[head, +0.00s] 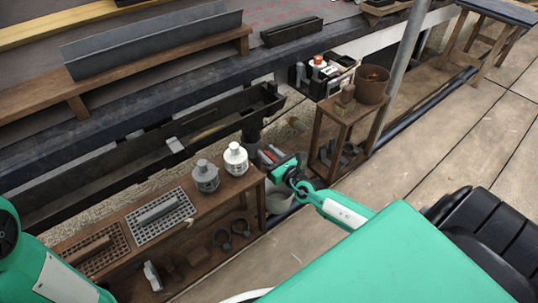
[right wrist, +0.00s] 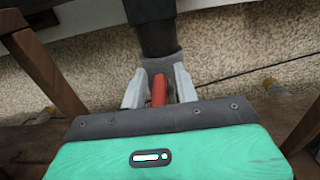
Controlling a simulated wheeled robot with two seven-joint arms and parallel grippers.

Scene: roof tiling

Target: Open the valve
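The valve's red handle (right wrist: 158,92) sticks out from a dark grey vertical pipe (right wrist: 158,35) in the right wrist view. My right gripper (right wrist: 159,82) is open, with one pale finger on each side of the handle and small gaps to it. In the head view my right gripper (head: 268,157) is at the dark downpipe (head: 252,131) below the gutter's end, beside the bench's right end. The handle is mostly hidden there. My left arm shows at the lower left, but its gripper is out of view.
A wooden bench (head: 130,226) holds grates and two capped pots, a grey one (head: 205,176) and a white one (head: 236,159). A small wooden stand (head: 340,112) with a brown bucket (head: 372,85) is right of the gripper. The paved floor at right is clear.

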